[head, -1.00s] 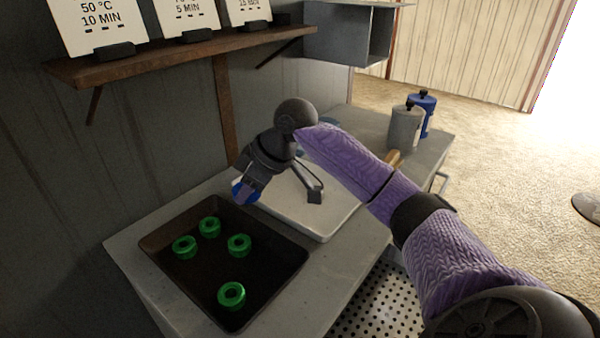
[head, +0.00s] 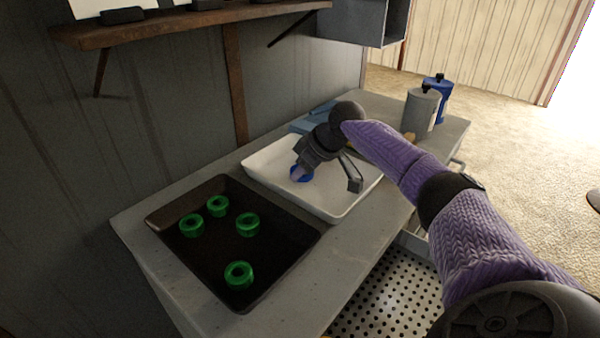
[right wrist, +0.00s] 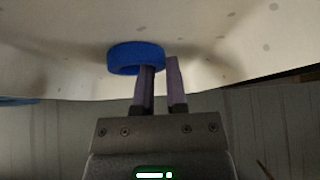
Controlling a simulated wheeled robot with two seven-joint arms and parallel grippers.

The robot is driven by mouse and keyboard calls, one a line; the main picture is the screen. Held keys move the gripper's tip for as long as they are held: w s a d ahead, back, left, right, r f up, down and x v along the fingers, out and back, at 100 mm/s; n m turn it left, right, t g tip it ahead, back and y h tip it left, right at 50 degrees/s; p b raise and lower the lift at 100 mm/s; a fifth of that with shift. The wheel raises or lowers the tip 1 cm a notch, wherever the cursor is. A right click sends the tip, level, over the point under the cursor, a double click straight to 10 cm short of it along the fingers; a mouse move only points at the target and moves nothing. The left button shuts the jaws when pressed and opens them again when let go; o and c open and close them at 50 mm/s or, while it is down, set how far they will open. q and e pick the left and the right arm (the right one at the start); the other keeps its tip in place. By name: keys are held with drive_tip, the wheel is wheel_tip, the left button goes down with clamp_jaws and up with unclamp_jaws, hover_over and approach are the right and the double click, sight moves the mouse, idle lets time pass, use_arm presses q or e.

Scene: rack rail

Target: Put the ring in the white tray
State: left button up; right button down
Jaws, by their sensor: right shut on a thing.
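The blue ring (head: 301,174) is held by my right gripper (head: 300,169), over the white tray (head: 343,213) in the head view. In the right wrist view the ring (right wrist: 136,57) sits at the fingertips, with one finger seeming to pass into its hole and the other finger beside its wall. The white tray (right wrist: 230,30) fills the upper part of that view. I cannot tell whether the ring touches the tray floor. My left gripper is not in view.
A dark tray (head: 215,275) with several green rings (head: 247,224) lies left of the white tray. A grey canister (head: 420,110) and a blue one (head: 441,92) stand at the back right. A wooden shelf (head: 190,23) juts from the wall above.

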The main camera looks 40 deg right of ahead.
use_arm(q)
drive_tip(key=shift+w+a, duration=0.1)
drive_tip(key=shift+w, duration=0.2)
use_arm(e)
drive_tip(key=c, duration=0.7)
unclamp_jaws()
drive_tip(key=shift+o, duration=0.2)
drive_tip(key=shift+s+r, duration=0.15)
drive_tip(key=shift+r, duration=0.2)
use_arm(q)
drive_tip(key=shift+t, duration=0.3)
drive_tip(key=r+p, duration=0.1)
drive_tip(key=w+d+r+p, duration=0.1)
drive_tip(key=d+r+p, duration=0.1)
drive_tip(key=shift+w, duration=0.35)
use_arm(e)
drive_tip(key=v, duration=1.1)
drive_tip(key=shift+r, duration=0.15)
